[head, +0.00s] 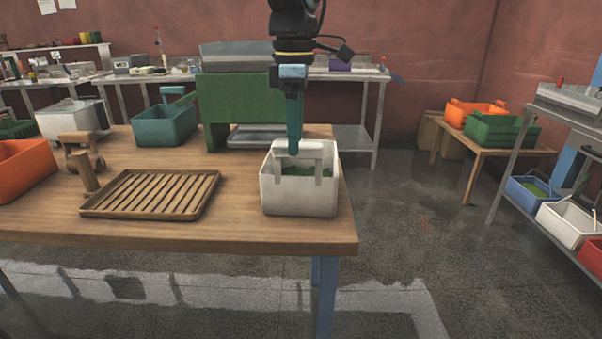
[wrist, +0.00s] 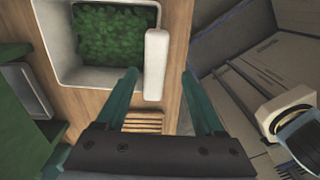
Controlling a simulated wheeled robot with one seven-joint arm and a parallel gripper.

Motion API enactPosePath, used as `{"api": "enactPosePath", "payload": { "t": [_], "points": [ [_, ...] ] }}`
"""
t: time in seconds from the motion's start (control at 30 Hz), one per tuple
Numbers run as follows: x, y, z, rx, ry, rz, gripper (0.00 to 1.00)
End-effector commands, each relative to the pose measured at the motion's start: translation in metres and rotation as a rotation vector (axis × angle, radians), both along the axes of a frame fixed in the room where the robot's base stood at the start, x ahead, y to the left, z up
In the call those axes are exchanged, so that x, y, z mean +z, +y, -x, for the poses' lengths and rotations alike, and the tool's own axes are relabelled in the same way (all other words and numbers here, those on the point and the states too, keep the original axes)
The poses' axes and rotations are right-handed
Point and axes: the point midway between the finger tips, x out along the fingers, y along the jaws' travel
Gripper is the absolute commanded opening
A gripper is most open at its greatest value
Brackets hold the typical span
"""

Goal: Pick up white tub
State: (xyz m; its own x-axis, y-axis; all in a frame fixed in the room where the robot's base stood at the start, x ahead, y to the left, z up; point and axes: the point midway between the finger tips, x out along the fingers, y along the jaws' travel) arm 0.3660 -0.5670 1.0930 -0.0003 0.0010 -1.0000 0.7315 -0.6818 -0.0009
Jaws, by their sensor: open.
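The white tub (head: 299,200) stands upright on the wooden table near its right front corner, with green contents inside and a white handle across its top. In the wrist view the tub (wrist: 70,80) shows from above with its handle (wrist: 156,65) at the right side. My gripper (head: 293,148) points down over the tub at the handle. In the wrist view my gripper (wrist: 160,78) is open, with one teal finger on each side of the handle and a gap visible beside it. Whether a finger touches the handle cannot be told.
A slatted wooden tray (head: 150,195) lies left of the tub on the table (head: 200,232). A green machine (head: 240,110) and a teal tub (head: 163,125) stand behind. An orange tub (head: 22,170) is at the left. Open floor lies right of the table.

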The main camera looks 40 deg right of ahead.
Motion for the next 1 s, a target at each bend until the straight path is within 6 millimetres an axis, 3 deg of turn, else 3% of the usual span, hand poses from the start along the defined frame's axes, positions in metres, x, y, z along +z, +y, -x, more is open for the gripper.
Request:
{"api": "enactPosePath", "payload": {
  "t": [0.17, 0.5, 0.77, 1.0],
  "points": [
    [-0.011, -0.001, -0.001, -0.001, 0.001, -0.002, 0.7],
    [-0.055, -0.007, -0.003, -0.001, 0.001, -0.002, 0.7],
    [-0.059, -0.007, -0.003, -0.002, 0.0, 0.001, 0.7],
    [-0.059, -0.008, -0.003, -0.002, 0.0, 0.001, 0.46]
  ]
}}
